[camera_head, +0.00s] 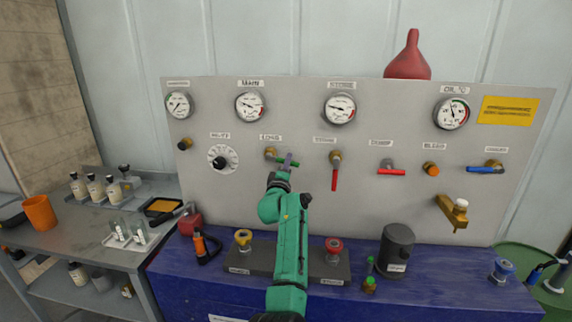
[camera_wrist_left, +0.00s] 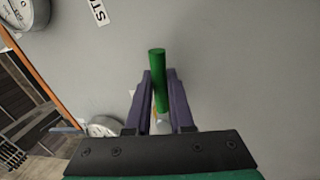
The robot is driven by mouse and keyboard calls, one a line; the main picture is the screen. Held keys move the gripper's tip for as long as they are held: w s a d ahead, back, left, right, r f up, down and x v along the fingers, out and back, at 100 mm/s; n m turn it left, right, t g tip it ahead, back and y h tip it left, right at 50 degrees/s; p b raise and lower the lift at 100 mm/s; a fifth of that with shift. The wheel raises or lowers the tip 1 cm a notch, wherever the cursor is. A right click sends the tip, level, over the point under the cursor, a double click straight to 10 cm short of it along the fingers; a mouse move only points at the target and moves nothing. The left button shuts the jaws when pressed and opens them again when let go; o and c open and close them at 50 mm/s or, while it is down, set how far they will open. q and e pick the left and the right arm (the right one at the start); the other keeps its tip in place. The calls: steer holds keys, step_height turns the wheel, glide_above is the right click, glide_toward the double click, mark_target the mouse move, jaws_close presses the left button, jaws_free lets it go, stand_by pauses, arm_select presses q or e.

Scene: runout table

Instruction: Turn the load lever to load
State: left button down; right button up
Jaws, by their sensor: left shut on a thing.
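The load lever is a green handle (camera_head: 294,163) on a brass valve body (camera_head: 270,153), below a small label on the grey panel (camera_head: 300,205). The handle points right, roughly level. My left gripper (camera_head: 285,165) reaches up to the panel and is shut on the handle. In the left wrist view the green handle (camera_wrist_left: 158,75) stands between the two purple fingers of my left gripper (camera_wrist_left: 160,95), its end sticking out past them. The fingers partly cover the handle. My right gripper is not in view.
A red lever (camera_head: 335,179) hangs down just right of the handle. Another red lever (camera_head: 391,172) and a blue lever (camera_head: 485,170) lie level further right. A white dial (camera_head: 222,158) is to the left. Gauges (camera_head: 250,106) line the panel above. A blue bench (camera_head: 200,285) stands below.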

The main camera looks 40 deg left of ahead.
arm_select(q)
steer(key=shift+r+n+y+p, duration=0.3)
steer(key=shift+r+n+p, duration=0.45)
steer(key=shift+n, duration=0.65)
steer(key=c, duration=0.8)
jaws_free()
steer(key=shift+f, duration=0.15)
